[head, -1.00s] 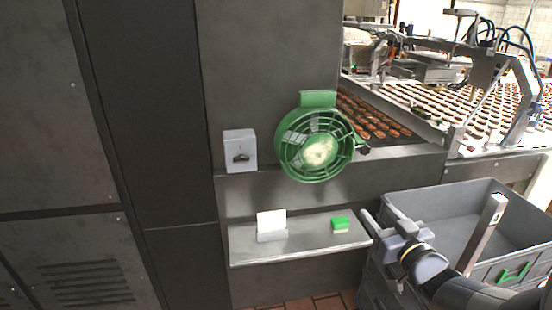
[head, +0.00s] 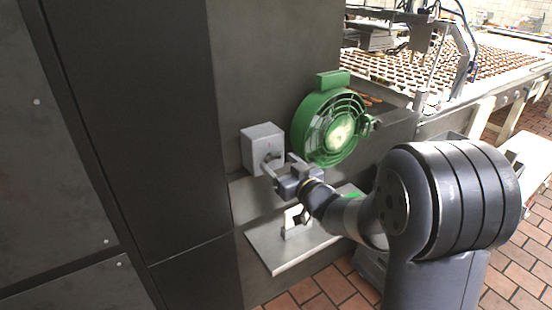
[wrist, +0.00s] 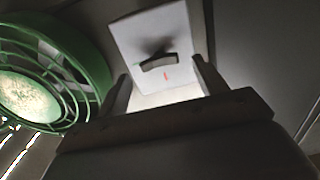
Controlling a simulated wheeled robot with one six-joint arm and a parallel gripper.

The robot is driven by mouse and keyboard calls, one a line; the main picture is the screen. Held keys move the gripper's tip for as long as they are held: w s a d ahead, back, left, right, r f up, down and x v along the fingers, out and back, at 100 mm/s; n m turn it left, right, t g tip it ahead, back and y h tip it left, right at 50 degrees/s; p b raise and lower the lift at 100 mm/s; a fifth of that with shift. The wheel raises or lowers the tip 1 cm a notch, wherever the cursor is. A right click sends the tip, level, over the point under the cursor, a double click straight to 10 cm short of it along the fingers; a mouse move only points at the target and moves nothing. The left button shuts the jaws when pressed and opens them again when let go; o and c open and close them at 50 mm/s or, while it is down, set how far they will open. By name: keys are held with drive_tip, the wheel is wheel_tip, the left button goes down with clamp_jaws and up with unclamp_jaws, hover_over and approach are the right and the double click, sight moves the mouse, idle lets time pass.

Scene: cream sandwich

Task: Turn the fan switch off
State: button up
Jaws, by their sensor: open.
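The fan switch is a grey box (head: 262,146) on the dark metal wall, left of the green fan (head: 330,122). In the wrist view the switch box (wrist: 150,28) shows a dark knob (wrist: 159,61) lying roughly crosswise, with a small red mark beside it. My gripper (head: 279,168) is open at the front of the box, and its fingers partly cover the knob in the head view. In the wrist view my gripper (wrist: 160,88) has one finger on each side of the box face, with the knob between and beyond them. Contact cannot be told.
A metal shelf (head: 274,249) below the switch holds a white card (head: 291,219), partly hidden by my arm. A grey crate (head: 370,262) is mostly behind my arm. A conveyor with rows of biscuits (head: 490,62) lies at the back right. Brick-coloured floor tiles (head: 310,291) show below.

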sight(272, 158)
drive_tip(key=shift+x, duration=1.25)
drive_tip(key=shift+c, duration=0.4)
drive_tip(key=c, duration=0.9)
